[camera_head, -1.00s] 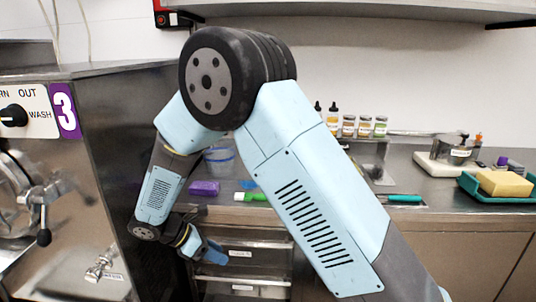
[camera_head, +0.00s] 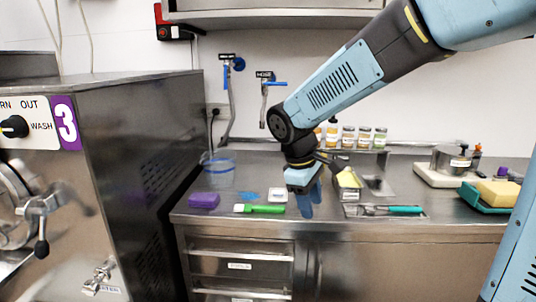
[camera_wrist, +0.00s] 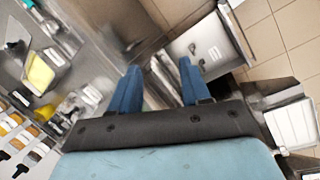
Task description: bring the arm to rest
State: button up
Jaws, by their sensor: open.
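My gripper (camera_head: 308,198) hangs from my light blue arm over the front part of the steel counter in the head view, with its blue fingers pointing down. In the wrist view its two blue fingers (camera_wrist: 160,88) stand well apart with nothing between them. My arm reaches in from the upper right of the head view and bends down at the dark wrist joint. I cannot tell exactly how high the fingertips are above the counter.
The steel counter (camera_head: 330,229) holds a purple sponge (camera_head: 204,200), a green-handled brush (camera_head: 260,209), a clear bucket (camera_head: 218,170), a teal-handled tool (camera_head: 400,210), several jars (camera_head: 348,137) and a green tray (camera_head: 482,206) with a yellow sponge. Machine 3 (camera_head: 130,180) stands at left.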

jog(key=s+d+r+m+t+y, duration=0.1)
jog(key=s+d+r+m+t, duration=0.1)
jog(key=s+d+m, duration=0.3)
jog(key=s+d+r+m+t+y, duration=0.1)
jog(key=s+d+r+m+t, duration=0.1)
jog(key=s+d+r+m, duration=0.3)
jog(key=s+d+m, duration=0.1)
jog(key=s+d, duration=0.2)
jog(key=s, duration=0.1)
jog(key=shift+d+t+y, duration=0.25)
jog(key=shift+t+y, duration=0.05)
jog(key=shift+y, duration=0.1)
jog(key=shift+a, duration=0.1)
